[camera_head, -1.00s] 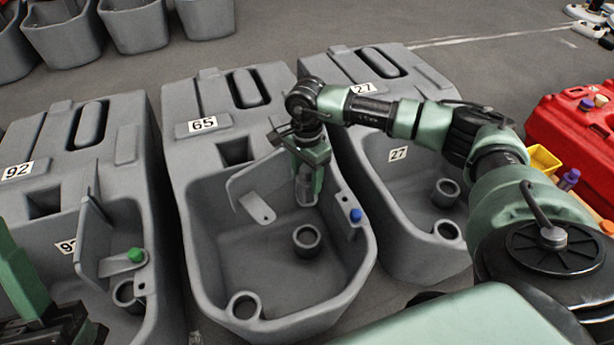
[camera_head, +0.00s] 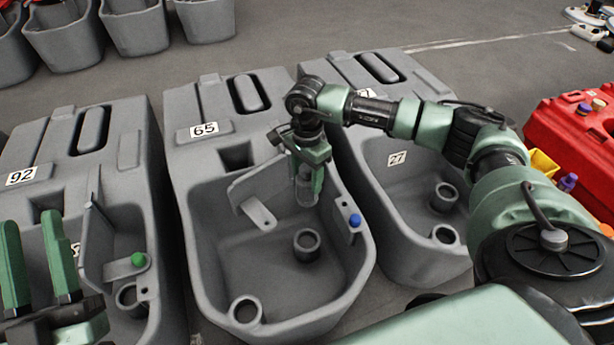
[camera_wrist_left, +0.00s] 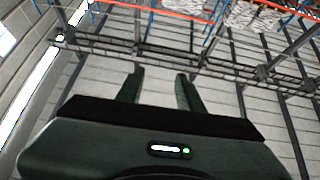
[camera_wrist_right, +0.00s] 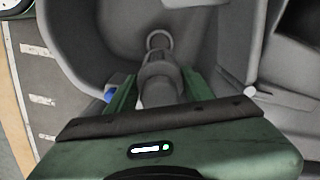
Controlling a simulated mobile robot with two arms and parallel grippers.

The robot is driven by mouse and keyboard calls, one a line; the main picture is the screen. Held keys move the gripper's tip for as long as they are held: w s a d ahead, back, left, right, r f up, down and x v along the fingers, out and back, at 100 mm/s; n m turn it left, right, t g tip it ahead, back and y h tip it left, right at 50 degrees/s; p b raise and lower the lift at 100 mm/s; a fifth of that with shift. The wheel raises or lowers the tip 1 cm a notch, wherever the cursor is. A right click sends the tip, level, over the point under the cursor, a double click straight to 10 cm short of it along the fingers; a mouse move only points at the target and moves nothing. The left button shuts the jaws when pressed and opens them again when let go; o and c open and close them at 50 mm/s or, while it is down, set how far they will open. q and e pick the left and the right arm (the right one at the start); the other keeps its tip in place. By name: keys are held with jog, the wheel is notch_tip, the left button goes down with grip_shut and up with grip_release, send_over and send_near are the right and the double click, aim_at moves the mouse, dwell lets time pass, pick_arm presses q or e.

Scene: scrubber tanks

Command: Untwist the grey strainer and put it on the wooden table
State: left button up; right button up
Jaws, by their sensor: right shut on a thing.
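The grey strainer (camera_head: 306,190) is held by my right gripper (camera_head: 307,180) above the basin of the tank labelled 65 (camera_head: 215,262). In the right wrist view the strainer (camera_wrist_right: 158,82) sits between the two green fingers, which are shut on it. It hangs clear of the round grey socket (camera_head: 307,243) on the basin floor. My left gripper (camera_head: 32,222) is open and empty at the left edge of the head view, over the tank labelled 92. In the left wrist view its fingers (camera_wrist_left: 158,78) are apart with nothing between them. I cannot make out the wooden table.
A blue cap (camera_head: 355,220) is on the tank 65 rim, and a green cap (camera_head: 138,260) is on tank 92. Tank 27 (camera_head: 420,262) stands right of tank 65. A red case (camera_head: 560,122) with small bottles is at the right. Dark floor lies behind.

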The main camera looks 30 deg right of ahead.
jog(key=shift+r+p, duration=0.4)
jog(key=shift+r, duration=0.2)
pick_arm(q)
notch_tip(320, 180, down, 6)
jog(key=w+g+y, duration=0.1)
jog(key=w+g, duration=0.1)
jog(key=g, duration=0.2)
jog(key=shift+w+p, duration=0.3)
jog(key=shift+w, duration=0.1)
pick_arm(e)
jog(key=shift+r, duration=0.4)
